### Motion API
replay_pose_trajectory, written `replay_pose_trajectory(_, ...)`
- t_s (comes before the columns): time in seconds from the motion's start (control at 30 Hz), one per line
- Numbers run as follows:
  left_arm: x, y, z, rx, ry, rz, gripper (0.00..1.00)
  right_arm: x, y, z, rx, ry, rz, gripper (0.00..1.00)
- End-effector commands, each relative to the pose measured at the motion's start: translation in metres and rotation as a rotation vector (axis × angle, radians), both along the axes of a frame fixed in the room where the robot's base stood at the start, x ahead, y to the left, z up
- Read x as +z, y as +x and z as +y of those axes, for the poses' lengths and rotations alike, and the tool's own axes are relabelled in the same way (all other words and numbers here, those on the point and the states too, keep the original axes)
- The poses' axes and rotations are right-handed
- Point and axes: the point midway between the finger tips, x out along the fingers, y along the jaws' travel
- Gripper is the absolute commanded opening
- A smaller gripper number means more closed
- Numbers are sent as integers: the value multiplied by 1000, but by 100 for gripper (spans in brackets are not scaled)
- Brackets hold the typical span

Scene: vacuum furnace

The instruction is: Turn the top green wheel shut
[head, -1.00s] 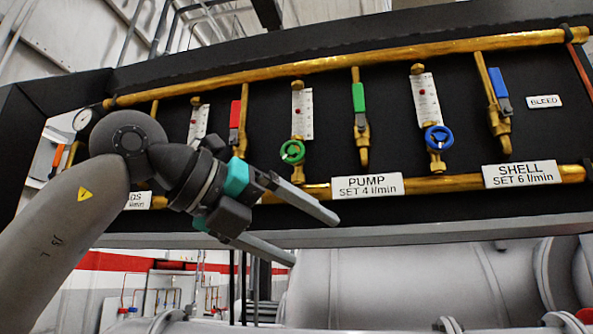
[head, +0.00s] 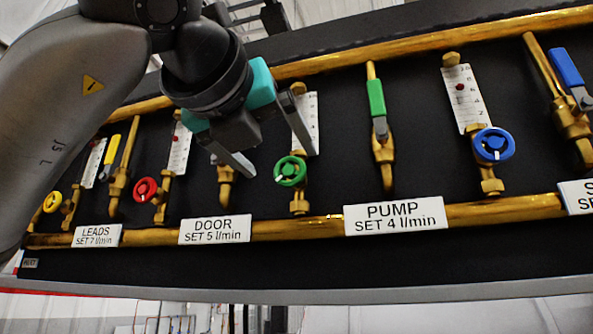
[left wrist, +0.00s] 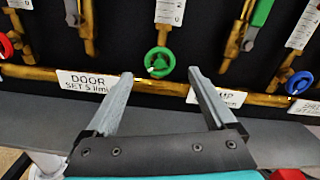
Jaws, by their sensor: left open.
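One green wheel (head: 290,171) with a white mark is on the brass fitting below a white gauge strip (head: 312,125), left of the PUMP label (head: 394,215). My left gripper (head: 278,160) comes from above, fingers apart and empty. In the head view its fingertips appear either side of the wheel's upper part. In the left wrist view the green wheel (left wrist: 160,62) shows whole, just beyond and between the open fingertips (left wrist: 161,76). The fingers seem apart from it. My right gripper is not in view.
A green lever (head: 376,97) stands right of the wheel, and a blue wheel (head: 493,146) further right. A red wheel (head: 145,189) and a yellow wheel (head: 52,202) are at left. A brass pipe (head: 290,229) runs below, by the DOOR label (head: 215,229).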

Motion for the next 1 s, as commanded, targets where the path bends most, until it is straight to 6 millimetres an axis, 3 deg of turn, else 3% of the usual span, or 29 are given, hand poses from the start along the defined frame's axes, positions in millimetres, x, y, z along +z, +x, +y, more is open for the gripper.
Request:
replay_pose_trajectory(0.2,2,46,-15,0,2,5,89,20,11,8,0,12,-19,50)
replay_pose_trajectory(0.4,1,73,-24,-1,1,4,89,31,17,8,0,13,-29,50)
replay_pose_trajectory(0.6,0,84,-27,0,1,2,89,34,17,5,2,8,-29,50)
replay_pose_trajectory(0.87,-1,85,-28,-1,1,1,89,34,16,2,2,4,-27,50)
replay_pose_trajectory(1.0,0,84,-28,-1,1,1,74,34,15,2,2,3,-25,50)
